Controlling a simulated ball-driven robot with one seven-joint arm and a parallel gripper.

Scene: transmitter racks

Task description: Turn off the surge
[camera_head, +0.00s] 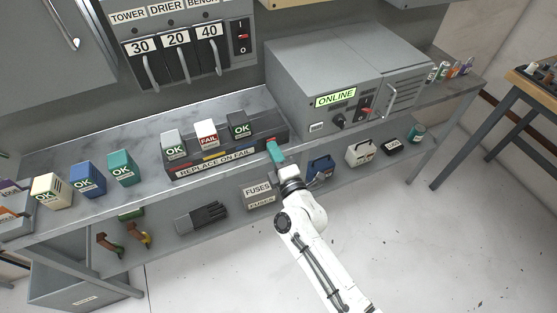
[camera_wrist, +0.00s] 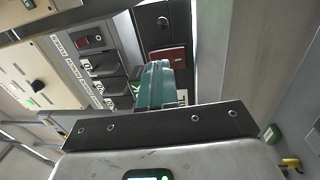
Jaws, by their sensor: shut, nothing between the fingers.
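No label reading "surge" is legible. A rocker switch (camera_head: 240,37) with a red part and I/O marks sits at the right end of the grey breaker panel (camera_head: 185,15); any label above it is cut off. My gripper (camera_head: 273,149) has teal fingers, shut and empty, in front of the right end of the black module rack (camera_head: 222,158) marked REPLACE ON FAIL. The rack holds two OK modules with a FAIL module (camera_head: 207,133) between them. In the wrist view the shut teal fingers (camera_wrist: 156,84) show near the middle, with a red switch (camera_wrist: 88,41) apart at upper left.
Three breaker levers (camera_head: 177,61) numbered 30, 20 and 40 hang from the panel. A grey cabinet (camera_head: 340,80) marked ONLINE stands right of the rack. Spare modules (camera_head: 88,180) stand at left.

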